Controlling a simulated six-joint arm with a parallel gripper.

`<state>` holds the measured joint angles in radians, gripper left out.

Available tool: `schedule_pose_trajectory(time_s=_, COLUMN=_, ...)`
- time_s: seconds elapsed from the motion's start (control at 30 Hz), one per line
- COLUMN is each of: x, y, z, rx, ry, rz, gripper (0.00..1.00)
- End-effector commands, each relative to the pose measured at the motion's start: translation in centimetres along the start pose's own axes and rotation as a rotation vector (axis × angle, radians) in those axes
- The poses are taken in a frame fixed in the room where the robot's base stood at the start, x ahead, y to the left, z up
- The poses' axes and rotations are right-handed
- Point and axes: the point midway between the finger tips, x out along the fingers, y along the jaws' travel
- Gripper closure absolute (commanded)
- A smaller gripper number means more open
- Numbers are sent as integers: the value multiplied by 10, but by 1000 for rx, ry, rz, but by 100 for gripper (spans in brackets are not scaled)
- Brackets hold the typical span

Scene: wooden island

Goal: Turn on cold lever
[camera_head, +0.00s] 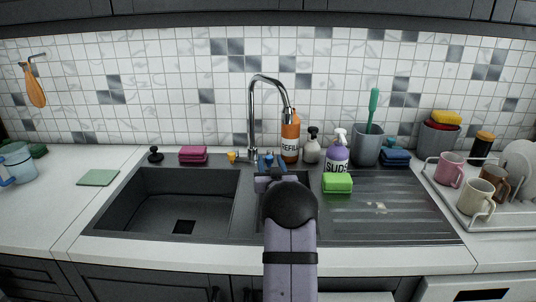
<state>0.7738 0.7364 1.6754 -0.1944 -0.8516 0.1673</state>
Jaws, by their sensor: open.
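A chrome gooseneck faucet (252,115) stands behind the dark sink, its spout curving to the right. A small yellow-orange lever (232,157) is left of the faucet base. A small blue lever (268,158) is right of the base; I take it as the cold one. My gripper (272,168) is open, just in front of the blue lever, with its fingertips close around or beside it. I cannot tell whether they touch it. My arm comes up from the bottom and hides part of the sink divider and the lever's front.
Behind and right of my gripper stand an orange refill bottle (290,140), a soap dispenser (312,148) and a purple suds bottle (337,155). A green sponge (337,183) lies on the drainboard (395,215). The left basin (165,205) is empty.

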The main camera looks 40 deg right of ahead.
Motion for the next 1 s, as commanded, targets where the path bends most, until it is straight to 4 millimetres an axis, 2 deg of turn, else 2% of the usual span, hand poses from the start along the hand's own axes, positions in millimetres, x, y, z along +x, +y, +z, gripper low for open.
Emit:
schedule_pose_trajectory(time_s=0.6, x=57, y=0, z=0, rx=1, ry=-1, rz=0, gripper=58)
schedule_pose_trajectory(time_s=1.0, x=66, y=0, z=0, rx=1, ry=-1, rz=0, gripper=58)
